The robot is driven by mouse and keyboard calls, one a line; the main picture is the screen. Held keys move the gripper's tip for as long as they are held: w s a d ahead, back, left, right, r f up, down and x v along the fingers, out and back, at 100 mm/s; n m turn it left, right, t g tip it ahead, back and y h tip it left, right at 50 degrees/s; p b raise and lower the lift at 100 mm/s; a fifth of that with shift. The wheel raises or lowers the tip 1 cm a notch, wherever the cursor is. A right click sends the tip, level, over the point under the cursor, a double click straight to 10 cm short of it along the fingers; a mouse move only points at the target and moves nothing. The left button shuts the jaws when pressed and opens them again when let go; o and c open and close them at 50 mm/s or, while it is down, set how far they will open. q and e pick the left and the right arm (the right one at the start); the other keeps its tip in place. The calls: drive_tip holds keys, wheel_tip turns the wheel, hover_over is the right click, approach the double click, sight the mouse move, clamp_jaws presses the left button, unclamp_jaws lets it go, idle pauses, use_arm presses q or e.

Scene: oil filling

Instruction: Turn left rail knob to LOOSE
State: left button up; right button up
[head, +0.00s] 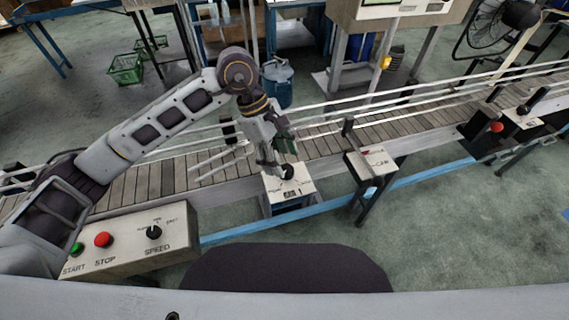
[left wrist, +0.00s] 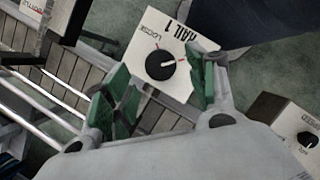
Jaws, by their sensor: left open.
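The left rail knob (left wrist: 160,65) is a round black knob with a pale pointer line. It sits on a white panel (left wrist: 187,92) marked RAIL 1, with a word that looks like LOOSE near one edge. In the left wrist view its pointer is turned toward the right, away from that word. In the head view the knob (head: 288,172) is partly covered by my gripper. My left gripper (head: 279,162) is open above the panel, its green-padded fingers on either side of the knob in the left wrist view (left wrist: 167,77). I cannot tell whether they touch it. My right gripper is not in view.
A slatted conveyor (head: 205,170) with white guide rails runs behind the panel. Another small control box (head: 372,163) stands to the right. A SPEED, START and STOP box (head: 135,240) is at front left. A blue bar (head: 330,213) runs along the conveyor's front.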

sight(286, 169)
use_arm(q)
drive_tip(key=x, duration=0.2)
drive_tip(key=shift+d+f, duration=0.1)
drive_tip(key=shift+f, duration=0.2)
drive_tip(key=shift+s+d+f, duration=0.1)
drive_tip(key=shift+s+f, duration=0.05)
drive_tip(key=shift+f, duration=0.2)
drive_tip(key=c, duration=1)
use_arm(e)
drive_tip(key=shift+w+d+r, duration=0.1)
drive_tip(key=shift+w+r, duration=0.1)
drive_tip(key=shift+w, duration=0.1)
